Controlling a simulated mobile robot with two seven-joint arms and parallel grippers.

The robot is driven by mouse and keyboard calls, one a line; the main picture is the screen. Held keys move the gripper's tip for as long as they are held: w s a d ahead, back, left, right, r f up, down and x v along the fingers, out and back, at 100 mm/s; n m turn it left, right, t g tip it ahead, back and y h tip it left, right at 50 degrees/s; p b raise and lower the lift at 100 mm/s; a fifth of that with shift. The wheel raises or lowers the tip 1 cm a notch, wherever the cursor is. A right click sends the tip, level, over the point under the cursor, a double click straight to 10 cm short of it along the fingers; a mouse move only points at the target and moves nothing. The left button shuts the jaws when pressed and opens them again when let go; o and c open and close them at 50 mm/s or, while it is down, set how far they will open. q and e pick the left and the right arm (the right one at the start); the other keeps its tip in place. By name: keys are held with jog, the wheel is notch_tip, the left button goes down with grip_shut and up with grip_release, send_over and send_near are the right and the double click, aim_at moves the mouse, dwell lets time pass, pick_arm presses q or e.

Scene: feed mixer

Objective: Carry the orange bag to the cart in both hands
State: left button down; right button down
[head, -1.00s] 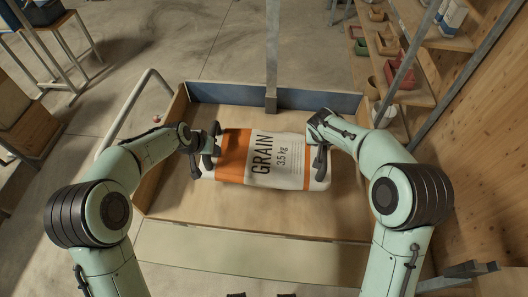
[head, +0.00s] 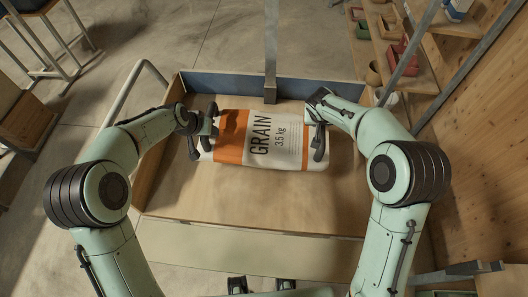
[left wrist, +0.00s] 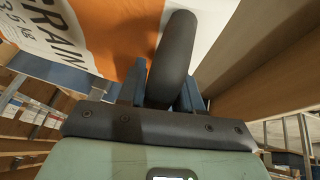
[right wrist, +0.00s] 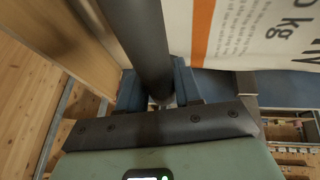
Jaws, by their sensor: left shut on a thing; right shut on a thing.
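The orange and white grain bag (head: 262,139) lies flat between my two grippers, over the wooden bed of the cart (head: 240,205). My left gripper (head: 204,132) is shut on the bag's left end. My right gripper (head: 319,128) is shut on its right end. The bag's printed face also shows in the left wrist view (left wrist: 115,35) and the right wrist view (right wrist: 240,35). The fingertips are partly hidden at the bag's ends. I cannot tell whether the bag's underside touches the bed.
The cart has a blue back wall (head: 225,88), low wooden sides and a metal tube handle (head: 130,90) on the left. A grey post (head: 271,50) stands at its back. Shelves with small bins (head: 400,50) and a wood wall (head: 480,130) are on the right. The front bed is clear.

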aim_at(210, 139)
pick_arm(q)
jog(key=shift+w+r, duration=0.15)
jog(key=shift+w, duration=0.05)
pick_arm(e)
jog(key=shift+w+r, duration=0.15)
jog(key=shift+w, duration=0.05)
